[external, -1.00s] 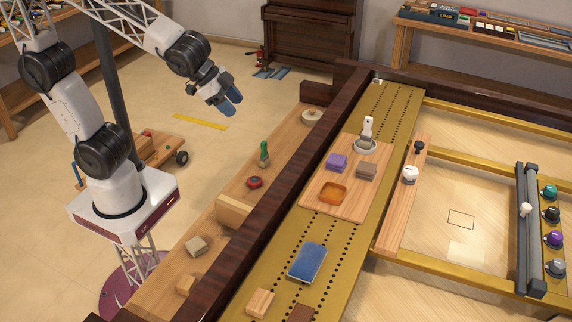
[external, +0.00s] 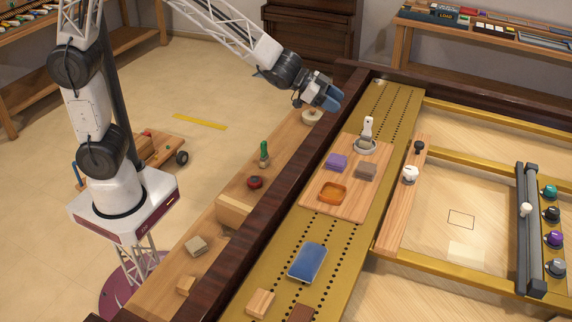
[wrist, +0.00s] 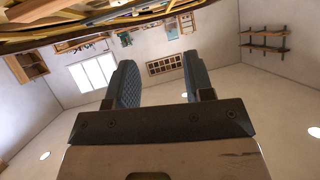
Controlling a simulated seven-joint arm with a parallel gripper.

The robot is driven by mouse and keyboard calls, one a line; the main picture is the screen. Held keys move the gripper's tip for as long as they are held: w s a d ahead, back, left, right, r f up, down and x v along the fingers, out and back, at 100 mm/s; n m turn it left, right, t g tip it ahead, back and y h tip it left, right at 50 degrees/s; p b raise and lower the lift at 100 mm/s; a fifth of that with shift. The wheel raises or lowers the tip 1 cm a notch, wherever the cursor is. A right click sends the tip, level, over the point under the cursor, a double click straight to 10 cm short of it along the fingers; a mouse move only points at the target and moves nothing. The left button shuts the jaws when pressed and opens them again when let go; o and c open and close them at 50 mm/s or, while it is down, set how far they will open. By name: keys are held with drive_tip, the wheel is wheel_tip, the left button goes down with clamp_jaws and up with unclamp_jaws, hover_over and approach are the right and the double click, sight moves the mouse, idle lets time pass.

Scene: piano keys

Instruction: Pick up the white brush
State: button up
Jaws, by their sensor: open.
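The white brush (external: 367,128) stands upright with its handle up, at the far end of a light wooden board (external: 318,200). Its round grey base (external: 365,146) rests on the board. My gripper (external: 333,99) is up and to the left of the brush, above the dark wooden rail, and is apart from it. In the wrist view my gripper (wrist: 158,84) shows two blue-grey fingers spread apart with nothing between them. The brush does not show in the wrist view.
Beside the brush on the board are a purple block (external: 337,161), a grey-brown block (external: 366,171) and an orange tray (external: 332,193). A dark rail (external: 283,178) runs left of the board. A blue sponge-like block (external: 307,262) lies nearer. White and black knobs stand to the right.

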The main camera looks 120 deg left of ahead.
sight(367, 132)
drive_tip(key=w+a+f+t+h, duration=0.1)
drive_tip(key=w+a+f+h, duration=0.1)
drive_tip(key=w+a+f, duration=0.2)
drive_tip(key=a+f, duration=0.1)
drive_tip(key=a, duration=0.2)
drive_tip(key=shift+a+f+m, duration=0.15)
drive_tip(key=shift+f+m, duration=0.05)
drive_tip(key=shift+m, duration=0.2)
drive_tip(key=shift+w, duration=0.2)
drive_tip(key=shift+x, duration=1.2)
drive_tip(key=shift+w, duration=0.1)
drive_tip(key=shift+x, duration=2.55)
drive_tip(key=shift+d+f, duration=0.15)
drive_tip(key=shift+d, duration=0.1)
clamp_jaws()
